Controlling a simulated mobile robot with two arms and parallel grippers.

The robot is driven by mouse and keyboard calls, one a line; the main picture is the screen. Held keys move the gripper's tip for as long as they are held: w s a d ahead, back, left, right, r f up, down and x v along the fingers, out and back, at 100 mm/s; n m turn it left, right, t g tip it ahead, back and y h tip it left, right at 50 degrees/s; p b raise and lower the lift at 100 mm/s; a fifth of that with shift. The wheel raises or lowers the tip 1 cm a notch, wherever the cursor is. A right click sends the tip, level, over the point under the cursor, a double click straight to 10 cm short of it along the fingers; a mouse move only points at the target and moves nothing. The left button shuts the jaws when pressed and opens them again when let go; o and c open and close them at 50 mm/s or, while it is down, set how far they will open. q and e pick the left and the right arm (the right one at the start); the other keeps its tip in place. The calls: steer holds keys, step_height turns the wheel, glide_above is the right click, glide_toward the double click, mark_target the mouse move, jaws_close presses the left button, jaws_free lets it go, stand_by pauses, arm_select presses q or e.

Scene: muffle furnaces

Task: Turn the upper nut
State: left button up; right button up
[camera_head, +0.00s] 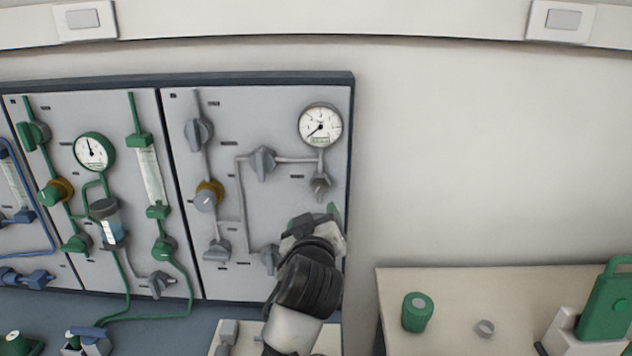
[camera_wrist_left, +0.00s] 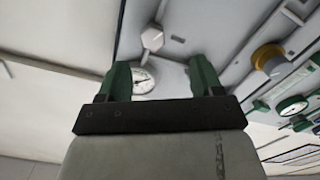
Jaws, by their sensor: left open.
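A small grey nut-like fitting (camera_head: 320,183) sits on the grey panel's right section, just below a round white gauge (camera_head: 320,125). Which fitting is the upper nut is not certain. My left gripper (camera_head: 318,220) is just below this fitting in the head view, partly hidden by its own wrist. In the left wrist view my left gripper (camera_wrist_left: 159,65) has its two green fingers apart with nothing held between them. A pale hexagonal nut (camera_wrist_left: 152,37) shows beyond the fingertips, and the gauge (camera_wrist_left: 143,80) shows between the fingers. My right gripper is not in view.
Several grey valve knobs (camera_head: 263,163) and pipes stand out from the panel (camera_head: 280,110), with a brass-collared knob (camera_head: 207,196) to the left. A table (camera_head: 455,290) at the right bears a green cylinder (camera_head: 416,312). The wall right of the panel is clear.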

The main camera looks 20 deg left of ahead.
mark_target(318, 183)
arm_select(q)
steer(key=shift+t, duration=0.3)
steer(key=p+x, duration=0.1)
steer(key=x, duration=0.2)
steer(key=r+x, duration=0.1)
steer(key=x, duration=0.2)
steer(key=r+p+x, duration=0.1)
steer(key=x, duration=0.2)
steer(key=shift+w+r+p, duration=0.15)
steer(key=shift+w+p, duration=0.2)
steer(key=shift+w, duration=0.05)
steer(key=shift+w+a, duration=0.25)
steer(key=shift+w, duration=0.25)
steer(key=shift+c, duration=0.7)
steer(key=c, duration=0.8)
